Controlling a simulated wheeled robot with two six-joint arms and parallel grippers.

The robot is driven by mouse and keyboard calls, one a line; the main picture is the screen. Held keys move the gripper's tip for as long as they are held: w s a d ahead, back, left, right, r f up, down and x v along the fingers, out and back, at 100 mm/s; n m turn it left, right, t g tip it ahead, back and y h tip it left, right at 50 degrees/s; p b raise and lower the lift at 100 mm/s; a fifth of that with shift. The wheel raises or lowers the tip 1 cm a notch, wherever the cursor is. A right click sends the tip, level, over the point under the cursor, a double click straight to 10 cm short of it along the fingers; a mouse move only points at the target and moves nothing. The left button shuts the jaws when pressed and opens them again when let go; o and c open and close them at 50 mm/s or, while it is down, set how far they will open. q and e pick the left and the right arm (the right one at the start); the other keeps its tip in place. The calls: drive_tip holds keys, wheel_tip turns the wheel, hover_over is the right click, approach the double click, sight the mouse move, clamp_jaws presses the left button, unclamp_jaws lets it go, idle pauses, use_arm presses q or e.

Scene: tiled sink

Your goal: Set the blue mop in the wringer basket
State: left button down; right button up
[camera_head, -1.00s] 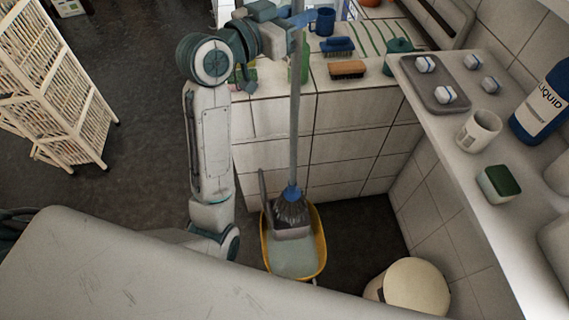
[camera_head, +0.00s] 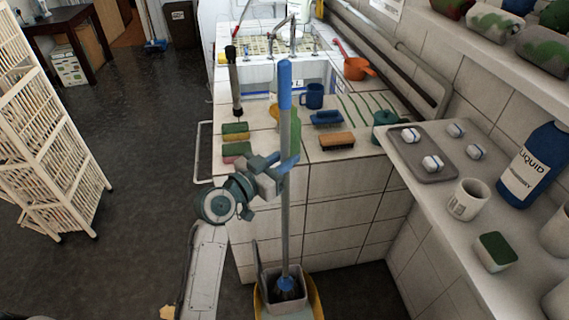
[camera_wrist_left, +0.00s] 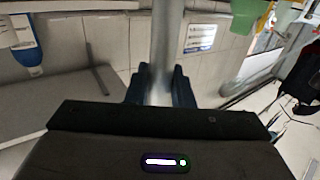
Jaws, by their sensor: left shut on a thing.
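The blue mop (camera_head: 285,220) stands nearly upright in the head view, with a blue grip at the top of its grey pole. My left gripper (camera_head: 284,168) is shut around the pole. In the left wrist view the pole (camera_wrist_left: 165,45) passes between the blue fingers of my left gripper (camera_wrist_left: 161,88). The mop's blue socket and dark head are at the grey wringer basket (camera_head: 270,298), apparently inside its rim. How deep the head sits is hidden. The basket is on the yellow bucket (camera_head: 316,300), cut off by the lower picture edge. My right gripper is out of view.
The tiled counter (camera_head: 345,180) stands just behind the mop, with sponges (camera_head: 236,132), a brown brush (camera_head: 337,141) and a blue mug (camera_head: 314,96). A shelf (camera_head: 440,195) with a mug and blue bottle (camera_head: 535,165) is at right. Open floor lies left.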

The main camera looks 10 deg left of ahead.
use_arm(q)
drive_tip(key=shift+f, duration=0.9)
drive_tip(key=shift+f, duration=0.15)
drive_tip(key=c, duration=1.3)
unclamp_jaws()
